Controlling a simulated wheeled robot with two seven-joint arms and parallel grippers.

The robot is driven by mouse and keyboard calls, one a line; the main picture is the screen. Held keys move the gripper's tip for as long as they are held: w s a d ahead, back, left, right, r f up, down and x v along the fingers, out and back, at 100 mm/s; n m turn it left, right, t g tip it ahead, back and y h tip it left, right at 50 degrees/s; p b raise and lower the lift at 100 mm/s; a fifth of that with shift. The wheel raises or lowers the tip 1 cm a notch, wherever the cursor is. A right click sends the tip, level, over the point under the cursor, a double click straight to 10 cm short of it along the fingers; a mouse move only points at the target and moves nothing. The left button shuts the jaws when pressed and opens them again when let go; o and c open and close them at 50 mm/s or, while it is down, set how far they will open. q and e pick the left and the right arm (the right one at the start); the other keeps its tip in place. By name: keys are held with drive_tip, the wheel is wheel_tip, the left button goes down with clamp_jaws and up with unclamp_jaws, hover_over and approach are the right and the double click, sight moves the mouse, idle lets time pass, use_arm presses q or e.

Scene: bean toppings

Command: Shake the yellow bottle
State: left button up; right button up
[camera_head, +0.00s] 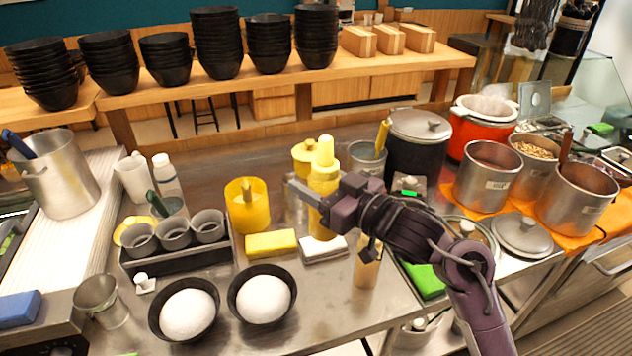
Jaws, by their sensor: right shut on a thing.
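The yellow bottle (323,172) is upright near the middle of the head view, with its yellow cap on top. My right gripper (312,190) reaches in from the right and is shut on the bottle's body. The gripper's fingers cover part of the bottle's middle. The bottle's base shows just behind a white and grey sponge-like block (323,250); I cannot tell whether it touches the counter. My left gripper does not show.
Two black bowls with white contents (188,313) stand at the front. A yellow block (271,244), a yellow container (247,206) and a caddy of metal cups (175,262) are to the left. Steel pots (487,178) stand at right. Little free room surrounds the bottle.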

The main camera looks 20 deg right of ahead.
sight(315, 160)
drive_tip(key=shift+r+p, duration=2.15)
drive_tip(key=shift+p, duration=0.15)
drive_tip(key=shift+f, duration=0.1)
